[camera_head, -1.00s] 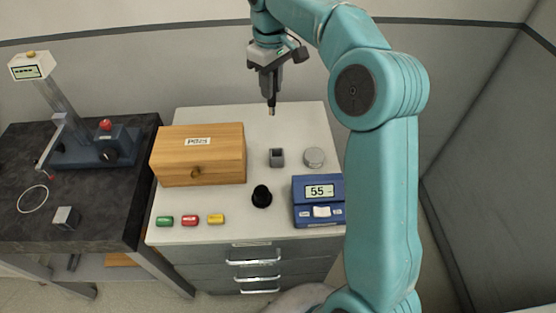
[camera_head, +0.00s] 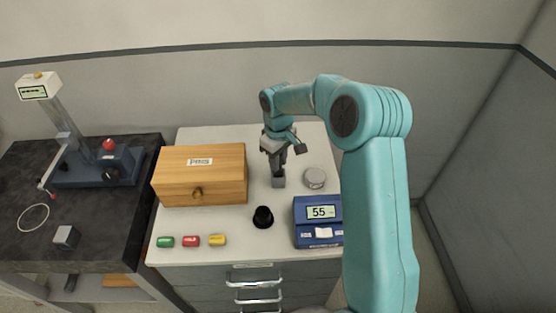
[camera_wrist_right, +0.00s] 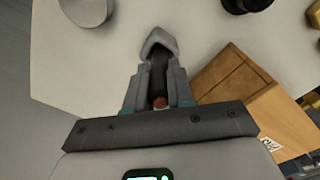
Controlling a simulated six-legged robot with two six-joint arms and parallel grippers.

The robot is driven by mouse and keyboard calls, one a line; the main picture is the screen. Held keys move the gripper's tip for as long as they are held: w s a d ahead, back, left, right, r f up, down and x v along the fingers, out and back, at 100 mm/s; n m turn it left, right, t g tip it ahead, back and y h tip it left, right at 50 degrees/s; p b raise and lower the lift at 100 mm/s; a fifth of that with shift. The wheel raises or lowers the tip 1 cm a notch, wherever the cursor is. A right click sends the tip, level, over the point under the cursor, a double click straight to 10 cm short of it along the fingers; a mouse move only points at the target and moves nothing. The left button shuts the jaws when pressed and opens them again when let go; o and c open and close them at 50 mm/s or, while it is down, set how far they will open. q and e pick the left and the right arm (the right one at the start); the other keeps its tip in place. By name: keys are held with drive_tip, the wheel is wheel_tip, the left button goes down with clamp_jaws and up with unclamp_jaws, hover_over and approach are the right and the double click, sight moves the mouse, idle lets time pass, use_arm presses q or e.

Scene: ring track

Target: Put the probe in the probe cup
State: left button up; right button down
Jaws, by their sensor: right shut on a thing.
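My right gripper (camera_head: 277,163) is shut on the probe and points down at the probe cup (camera_head: 279,182), a small grey square cup on the white cabinet top. In the right wrist view the dark probe (camera_wrist_right: 158,73) with a reddish end lies between the fingers of the gripper (camera_wrist_right: 159,88). Its far end meets the grey cup (camera_wrist_right: 158,42). The probe lines up with the cup, but the gripper hides the opening, so I cannot tell how deep the tip sits. My left gripper is not in view.
A wooden box (camera_head: 222,187) stands left of the cup. A round grey disc (camera_head: 315,178) is to its right. A blue meter (camera_head: 318,235) and a black knob-like piece (camera_head: 263,217) are in front. Green, red and yellow pieces (camera_head: 191,241) lie at the front left.

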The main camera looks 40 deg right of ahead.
drive_tip(key=shift+w+d+f, duration=0.1)
drive_tip(key=shift+f, duration=0.45)
drive_tip(key=shift+r, duration=0.1)
drive_tip(key=c, duration=1)
unclamp_jaws()
drive_tip(key=shift+f, duration=0.25)
drive_tip(key=shift+r, duration=0.1)
